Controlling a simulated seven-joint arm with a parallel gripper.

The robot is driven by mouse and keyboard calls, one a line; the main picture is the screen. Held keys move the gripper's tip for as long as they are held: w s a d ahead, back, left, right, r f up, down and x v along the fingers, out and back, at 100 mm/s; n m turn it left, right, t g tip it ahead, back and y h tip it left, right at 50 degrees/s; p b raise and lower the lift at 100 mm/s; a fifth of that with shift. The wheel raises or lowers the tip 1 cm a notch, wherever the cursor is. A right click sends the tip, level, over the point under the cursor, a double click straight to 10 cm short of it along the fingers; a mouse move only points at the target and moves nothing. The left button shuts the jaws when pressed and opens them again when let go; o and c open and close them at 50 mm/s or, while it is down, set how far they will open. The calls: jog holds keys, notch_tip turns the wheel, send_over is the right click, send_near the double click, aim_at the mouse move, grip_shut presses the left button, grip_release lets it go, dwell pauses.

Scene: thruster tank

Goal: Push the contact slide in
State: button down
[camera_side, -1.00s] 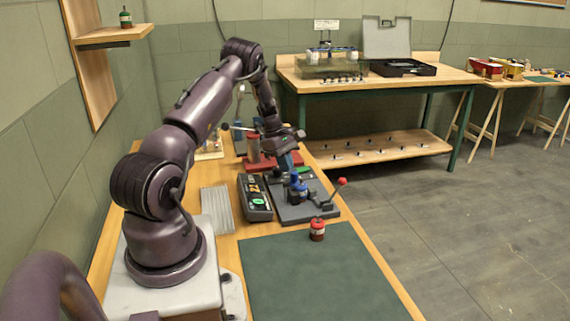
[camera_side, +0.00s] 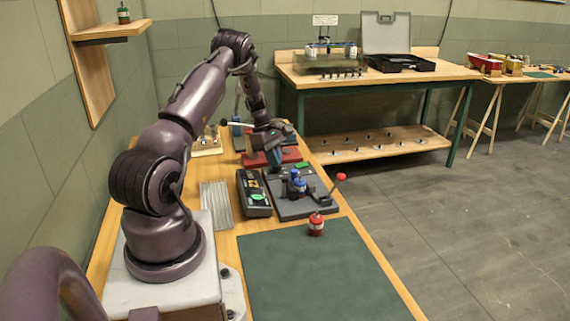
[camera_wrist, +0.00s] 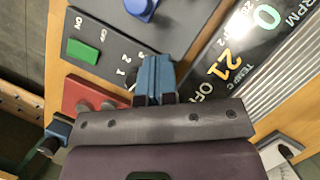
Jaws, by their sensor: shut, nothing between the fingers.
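My gripper (camera_side: 276,163) is shut and empty, its blue fingertips pointing down over the far left end of the grey test stand (camera_side: 316,209). In the wrist view the shut fingertips (camera_wrist: 155,78) are beside the end of the stand's panel, close to its printed 1-2-3 marks (camera_wrist: 128,72). A blue part (camera_side: 297,184) stands upright on the stand; its edge also shows in the wrist view (camera_wrist: 143,7). A green switch (camera_wrist: 82,51) with ON/OFF marks sits on the panel. I cannot pick out the contact slide clearly; the fingers may hide it.
A dark readout box (camera_side: 254,194) lies left of the stand. A red-knobbed lever (camera_side: 340,178) rises at its right. A red base (camera_side: 262,159) lies behind.

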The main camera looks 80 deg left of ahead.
jog(key=w+a+v, duration=0.1)
jog(key=v, duration=0.9)
jog(key=x, duration=1)
jog(key=shift+s+f, duration=0.1)
jog(key=shift+f, duration=0.35)
jog(key=shift+w+d+r, duration=0.2)
jog(key=shift+w+d, duration=0.6)
jog(key=shift+d, duration=0.15)
jog(key=shift+w+d, duration=0.35)
jog(key=shift+d, duration=0.1)
